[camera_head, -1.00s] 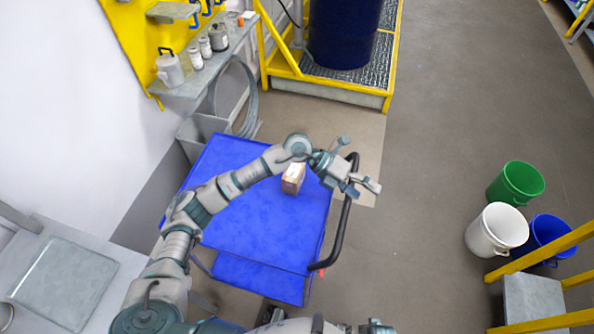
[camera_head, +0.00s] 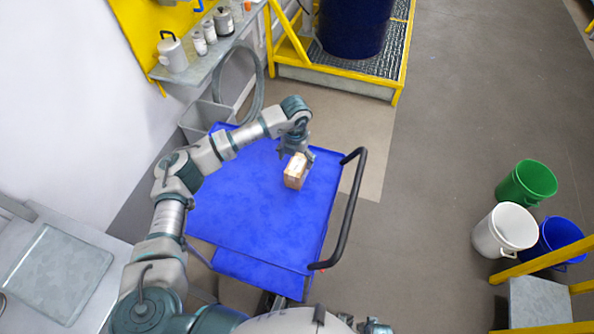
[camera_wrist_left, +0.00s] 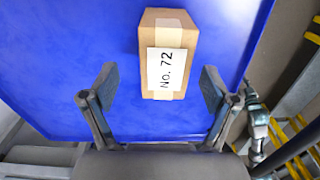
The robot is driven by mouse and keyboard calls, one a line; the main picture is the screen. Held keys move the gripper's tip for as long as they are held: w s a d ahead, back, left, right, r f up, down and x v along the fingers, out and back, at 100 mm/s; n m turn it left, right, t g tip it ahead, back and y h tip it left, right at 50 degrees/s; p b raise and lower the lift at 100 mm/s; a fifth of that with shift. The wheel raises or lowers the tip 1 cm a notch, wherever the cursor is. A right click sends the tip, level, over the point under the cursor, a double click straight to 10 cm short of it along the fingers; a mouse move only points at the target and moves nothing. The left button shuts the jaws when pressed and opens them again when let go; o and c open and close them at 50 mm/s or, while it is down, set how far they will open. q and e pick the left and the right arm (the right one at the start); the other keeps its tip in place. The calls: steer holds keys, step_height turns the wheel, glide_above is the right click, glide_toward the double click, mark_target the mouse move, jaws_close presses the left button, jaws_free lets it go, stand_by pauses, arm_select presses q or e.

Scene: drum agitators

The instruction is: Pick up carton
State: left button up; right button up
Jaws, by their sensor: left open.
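The carton (camera_head: 295,172) is a small brown box on the blue top of a cart (camera_head: 250,205). In the left wrist view the carton (camera_wrist_left: 168,55) carries a white label reading "No. 72" and pale tape. My left gripper (camera_wrist_left: 160,88) is open, with one finger on each side of the carton's near end and gaps between fingers and box. In the head view my left gripper (camera_head: 309,158) is beside and behind the carton, partly hidden by the wrist. My right gripper cannot be made out clearly at the bottom edge of the head view.
The cart has a black handle (camera_head: 345,210) at its right. Green (camera_head: 527,183), white (camera_head: 504,230) and blue buckets (camera_head: 563,238) stand on the floor at right. A shelf (camera_head: 215,60) with containers is at upper left. The rest of the cart top is clear.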

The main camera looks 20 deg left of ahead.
arm_select(q)
steer(key=f, duration=0.6)
steer(key=shift+s+d, duration=0.1)
steer(key=shift+d, duration=0.2)
steer(key=c, duration=1.4)
steer(key=shift+r, duration=0.1)
